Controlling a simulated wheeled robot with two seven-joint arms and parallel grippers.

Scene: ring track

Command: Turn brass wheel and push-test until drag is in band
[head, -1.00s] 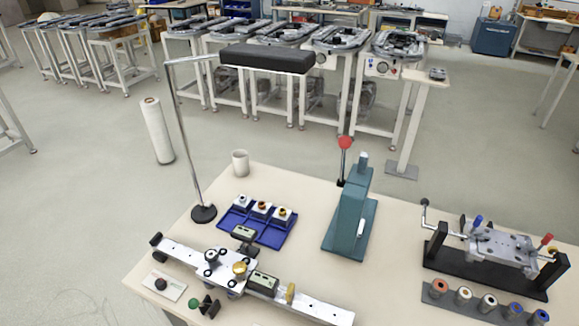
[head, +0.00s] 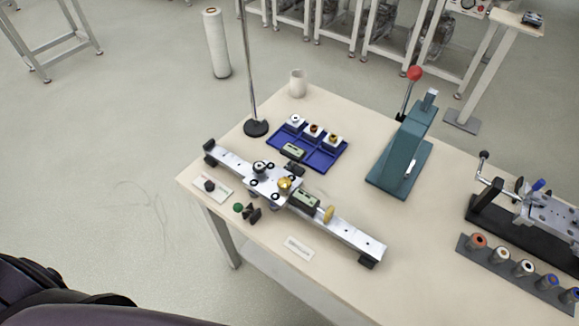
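In the head view a silver rail (head: 350,236) with dark end blocks lies slantwise on the front left of the table. A carriage plate (head: 264,187) with round rollers sits on it, left of the middle. The brass wheel (head: 285,184) is a small gold knob at the carriage's right side. A small grey-green display box (head: 304,199) sits just right of it, with a yellowish disc (head: 328,215) beside it. Another small display unit (head: 293,152) stands behind the carriage. Neither of my grippers shows. A dark part of my own body fills the lower left corner.
A blue tray (head: 323,157) with small blocks lies behind the rail. A teal press (head: 402,146) with a red-knobbed lever stands to its right. A lamp pole base (head: 256,127) and a white cup (head: 298,83) are at the back left. A clamp fixture (head: 518,217) and a spool rack (head: 500,262) fill the right.

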